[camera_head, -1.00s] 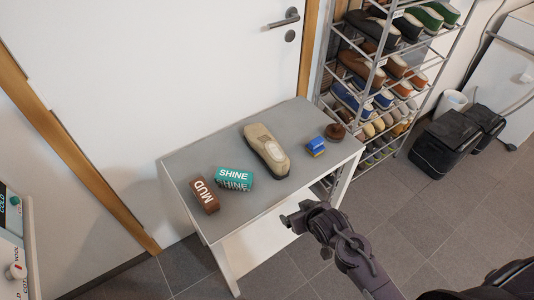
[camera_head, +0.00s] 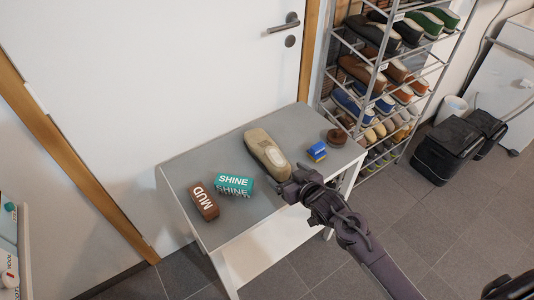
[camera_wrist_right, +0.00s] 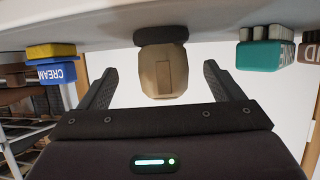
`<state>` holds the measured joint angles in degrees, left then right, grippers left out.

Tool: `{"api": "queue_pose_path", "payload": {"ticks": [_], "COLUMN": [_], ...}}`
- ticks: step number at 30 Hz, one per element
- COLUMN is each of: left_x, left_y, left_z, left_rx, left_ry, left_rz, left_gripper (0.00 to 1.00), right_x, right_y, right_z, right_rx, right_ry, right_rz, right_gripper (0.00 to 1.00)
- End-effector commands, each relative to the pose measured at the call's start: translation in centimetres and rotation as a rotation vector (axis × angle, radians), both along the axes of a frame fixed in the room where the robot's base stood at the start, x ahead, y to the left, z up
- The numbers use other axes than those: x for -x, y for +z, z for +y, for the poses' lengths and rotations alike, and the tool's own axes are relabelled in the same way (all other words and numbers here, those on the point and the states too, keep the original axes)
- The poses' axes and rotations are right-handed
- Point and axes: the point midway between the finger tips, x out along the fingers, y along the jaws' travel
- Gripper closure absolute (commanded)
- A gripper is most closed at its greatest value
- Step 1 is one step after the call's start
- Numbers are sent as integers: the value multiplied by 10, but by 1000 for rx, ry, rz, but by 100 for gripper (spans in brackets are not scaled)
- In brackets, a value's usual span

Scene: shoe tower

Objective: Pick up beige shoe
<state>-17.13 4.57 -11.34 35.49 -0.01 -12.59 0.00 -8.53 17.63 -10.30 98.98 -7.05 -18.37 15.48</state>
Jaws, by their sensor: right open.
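The beige shoe (camera_head: 263,147) lies on the grey-topped table (camera_head: 185,165), its near end toward my right gripper. My right gripper (camera_head: 289,184) is at the table's front edge, just beside the near end of the shoe. In the right wrist view the shoe (camera_wrist_right: 163,72) shows end-on between the two open fingers (camera_wrist_right: 168,85), which do not touch it. The left gripper is not seen.
A brown MUD brush (camera_head: 204,201) and a teal SHINE brush (camera_head: 233,184) are on the table left of the shoe. A shoe rack (camera_head: 375,85) stands behind right.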

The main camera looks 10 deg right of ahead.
Motion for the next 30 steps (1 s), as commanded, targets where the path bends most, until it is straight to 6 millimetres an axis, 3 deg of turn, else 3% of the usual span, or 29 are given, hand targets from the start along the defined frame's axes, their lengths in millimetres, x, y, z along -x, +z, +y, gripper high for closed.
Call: {"api": "queue_pose_path", "payload": {"ticks": [12,20,30], "left_x": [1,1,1], "left_y": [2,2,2], "left_z": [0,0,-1], "left_rx": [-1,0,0], "left_ry": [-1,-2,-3], "left_rz": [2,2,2], "left_gripper": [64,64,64], "right_x": [-44,-46,-45], "right_y": [-22,-23,-23], "right_z": [15,16,15], "right_rx": [0,1,1], "right_ry": [-1,-1,-1], "right_rz": [-1,1,1], "right_gripper": [13,13,55]}}
